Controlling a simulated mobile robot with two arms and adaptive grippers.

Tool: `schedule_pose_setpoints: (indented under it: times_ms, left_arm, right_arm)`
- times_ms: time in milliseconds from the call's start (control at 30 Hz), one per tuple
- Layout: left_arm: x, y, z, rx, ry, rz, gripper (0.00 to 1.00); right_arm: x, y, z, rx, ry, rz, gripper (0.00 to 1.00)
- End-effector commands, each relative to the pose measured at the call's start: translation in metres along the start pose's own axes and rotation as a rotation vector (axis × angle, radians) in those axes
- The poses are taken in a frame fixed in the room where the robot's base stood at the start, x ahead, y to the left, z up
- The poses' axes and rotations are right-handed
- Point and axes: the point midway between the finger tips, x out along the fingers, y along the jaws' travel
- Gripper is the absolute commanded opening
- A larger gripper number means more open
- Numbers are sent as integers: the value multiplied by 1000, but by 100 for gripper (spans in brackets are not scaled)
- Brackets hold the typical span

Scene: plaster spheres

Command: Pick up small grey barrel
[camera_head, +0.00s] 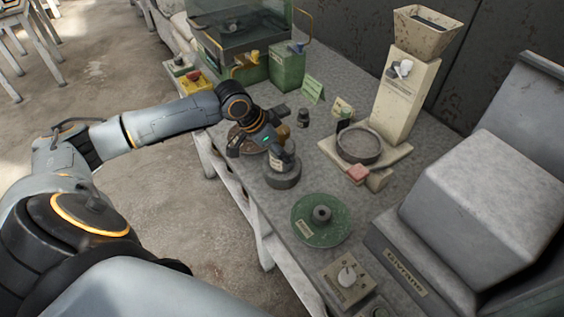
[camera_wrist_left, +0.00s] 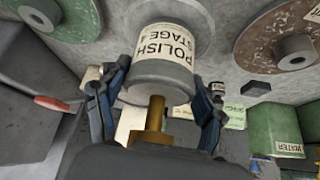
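The small grey barrel (camera_wrist_left: 163,76), labelled "POLISH STAGE 4", fills the middle of the left wrist view. In the head view the grey barrel (camera_head: 283,179) stands on the bench's front half, with its upper part partly covered by my gripper. My left gripper (camera_head: 264,150) is above it in the head view. In the wrist view the two fingers of my left gripper (camera_wrist_left: 163,88) are spread on either side of the barrel, with narrow gaps; contact is not clear. A brass-coloured post (camera_wrist_left: 155,120) shows between the barrel and the palm. My right gripper is not in view.
A green disc (camera_head: 321,221) lies on the bench to the right. A brown disc (camera_head: 240,138) is behind the gripper. A beige hopper machine (camera_head: 404,100), a ring-shaped stand (camera_head: 359,144) and green boxes (camera_head: 287,68) stand farther back. A grey machine (camera_head: 480,200) blocks the right.

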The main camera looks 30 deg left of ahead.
Motion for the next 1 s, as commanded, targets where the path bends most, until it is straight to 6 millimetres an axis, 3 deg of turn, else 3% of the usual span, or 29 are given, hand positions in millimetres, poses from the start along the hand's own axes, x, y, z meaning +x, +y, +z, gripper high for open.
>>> schedule_pose_setpoints:
  times_ms: [33,267,567,767,867,1000]
  left_arm:
    - [0,0,0,0,0,0,50]
    - [0,0,0,0,0,0,3]
    - [-2,0,-2,0,3,-1,2]
    - [-14,0,-9,1,6,-2,2]
    - [-27,-1,-18,3,9,-4,2]
    - [-66,7,-9,5,1,-9,2]
  right_arm:
    - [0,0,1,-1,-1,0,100]
    - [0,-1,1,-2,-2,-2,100]
    - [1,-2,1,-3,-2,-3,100]
    - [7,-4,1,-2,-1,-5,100]
    - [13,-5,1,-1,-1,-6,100]
    - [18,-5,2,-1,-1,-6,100]
